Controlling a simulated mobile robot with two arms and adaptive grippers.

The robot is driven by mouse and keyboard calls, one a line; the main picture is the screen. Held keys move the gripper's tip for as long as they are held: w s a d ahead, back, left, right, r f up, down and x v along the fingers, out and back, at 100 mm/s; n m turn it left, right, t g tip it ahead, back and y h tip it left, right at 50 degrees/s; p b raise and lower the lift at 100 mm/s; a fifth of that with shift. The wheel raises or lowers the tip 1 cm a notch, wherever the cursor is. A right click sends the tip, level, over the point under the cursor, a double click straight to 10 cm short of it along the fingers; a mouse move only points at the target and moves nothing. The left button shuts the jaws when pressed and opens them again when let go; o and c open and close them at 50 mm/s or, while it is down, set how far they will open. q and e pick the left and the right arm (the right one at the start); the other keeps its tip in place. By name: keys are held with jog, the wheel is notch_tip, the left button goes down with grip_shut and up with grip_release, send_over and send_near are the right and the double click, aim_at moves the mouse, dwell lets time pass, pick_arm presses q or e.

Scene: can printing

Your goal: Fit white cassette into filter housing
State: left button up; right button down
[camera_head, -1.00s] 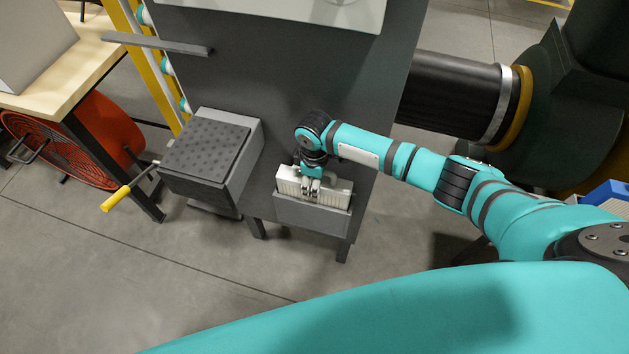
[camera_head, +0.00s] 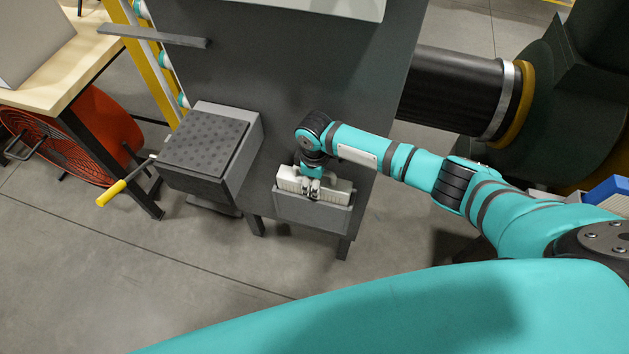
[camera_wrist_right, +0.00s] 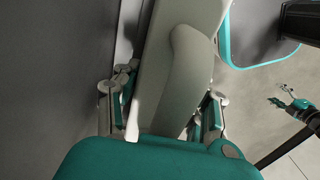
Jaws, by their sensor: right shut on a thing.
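The white cassette (camera_head: 336,190) sits partly down in the open top of the grey filter housing (camera_head: 312,213), low on the dark machine panel. Its ribbed upper part shows above the housing's front wall. My right gripper (camera_head: 311,194) points down and is shut on the cassette near the middle of its top. In the right wrist view, the pale cassette (camera_wrist_right: 190,75) lies between the right gripper's fingers (camera_wrist_right: 165,110); its lower end is hidden. A small teal gripper, seemingly my left one (camera_wrist_right: 290,103), shows at the right edge, too small to read its jaws.
A grey box with a dark dimpled lid (camera_head: 205,145) stands left of the housing. A yellow-handled lever (camera_head: 112,193) sticks out further left. A grey bar (camera_head: 155,36) juts out at upper left. A thick black duct (camera_head: 455,90) lies behind my right arm. The floor in front is clear.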

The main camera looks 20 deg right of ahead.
jog(key=shift+f+b, duration=0.45)
jog(key=shift+f, duration=0.2)
jog(key=c, duration=0.7)
grip_release()
jog(key=shift+o, duration=0.3)
notch_tip(320, 180, up, 12)
jog(key=shift+r, duration=0.1)
